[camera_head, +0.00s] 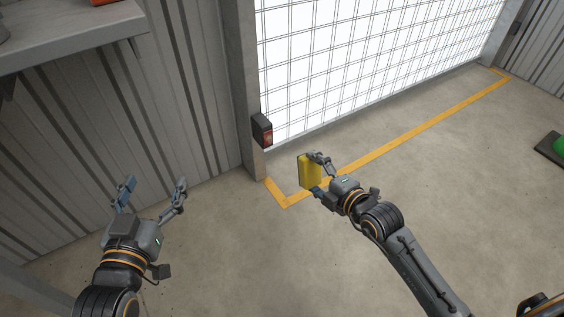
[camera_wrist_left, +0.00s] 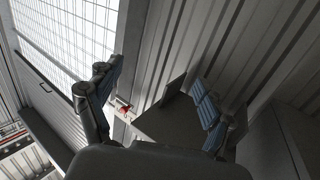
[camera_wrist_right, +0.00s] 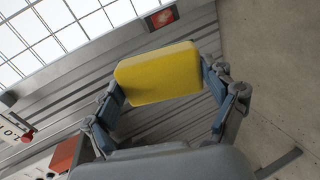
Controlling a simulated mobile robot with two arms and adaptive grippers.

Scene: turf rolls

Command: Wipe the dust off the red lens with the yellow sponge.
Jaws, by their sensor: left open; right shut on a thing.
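The red lens (camera_head: 267,136) is on a dark box fixed low on the post beside the gridded door. It also shows in the right wrist view (camera_wrist_right: 162,18), just beyond the sponge, with paler specks on its red face. My right gripper (camera_head: 316,175) is shut on the yellow sponge (camera_head: 306,172), which is held up in front of the lens and to its right, apart from it. The sponge also fills the middle of the right wrist view (camera_wrist_right: 158,73). My left gripper (camera_head: 151,190) is open and empty, off to the left before the corrugated wall.
A grey shelf (camera_head: 75,38) juts out at the upper left with an orange thing at its edge. A yellow line (camera_head: 400,143) runs along the floor by the door. A green thing on a dark base (camera_head: 555,146) lies at the far right. The floor between is clear.

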